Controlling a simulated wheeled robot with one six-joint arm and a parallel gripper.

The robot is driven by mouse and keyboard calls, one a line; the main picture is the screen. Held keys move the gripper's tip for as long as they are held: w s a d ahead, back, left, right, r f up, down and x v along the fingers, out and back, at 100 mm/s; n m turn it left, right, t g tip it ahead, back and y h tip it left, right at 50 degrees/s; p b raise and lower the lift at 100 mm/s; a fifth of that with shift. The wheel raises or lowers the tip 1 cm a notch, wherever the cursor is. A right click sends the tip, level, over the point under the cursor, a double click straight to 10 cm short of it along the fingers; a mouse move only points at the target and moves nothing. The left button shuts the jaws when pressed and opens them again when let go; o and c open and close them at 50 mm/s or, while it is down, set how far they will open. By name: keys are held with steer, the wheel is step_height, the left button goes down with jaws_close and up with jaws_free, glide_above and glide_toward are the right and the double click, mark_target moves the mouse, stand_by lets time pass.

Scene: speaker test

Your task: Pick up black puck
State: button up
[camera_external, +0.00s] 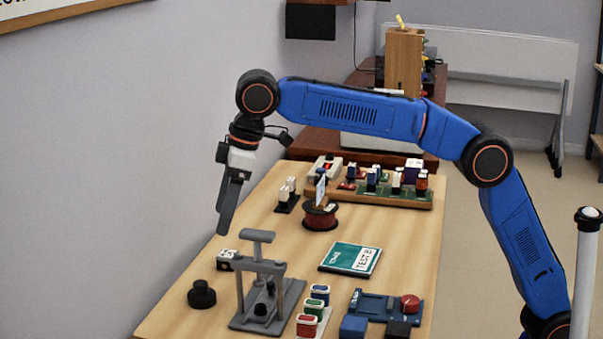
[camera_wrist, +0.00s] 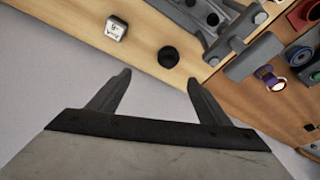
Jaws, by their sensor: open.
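The black puck (camera_external: 201,294) is a short round piece with a smaller knob on top. It stands at the left front of the wooden table in the external view. In the wrist view the puck (camera_wrist: 168,56) is a dark round shape near the table edge, beyond my fingertips and nearer the right one. My gripper (camera_external: 227,220) hangs above the far left part of the table, higher than the puck and apart from it. In the wrist view my gripper (camera_wrist: 157,77) has its two grey fingers spread wide with nothing between them.
A grey press frame (camera_external: 284,304) stands right of the puck. A small white block with dark markings (camera_external: 228,260) lies behind it. A red-brown spool (camera_external: 320,217), a teal book (camera_external: 350,259) and several coloured blocks stand farther right. The wall runs along the table's left side.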

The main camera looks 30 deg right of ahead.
steer(key=a, duration=0.1)
glide_toward(201, 283)
steer(key=x, duration=0.5)
steer(key=shift+w+d+f, duration=0.2)
steer(key=shift+w+f, duration=0.05)
steer(key=shift+w, duration=0.05)
steer(key=shift+s+a+x, duration=0.15)
steer(key=shift+x, duration=1.2)
steer(key=shift+s+a+x, duration=0.1)
steer(key=shift+x, duration=1.2)
steer(key=shift+r, duration=0.1)
steer(key=c, duration=1.3)
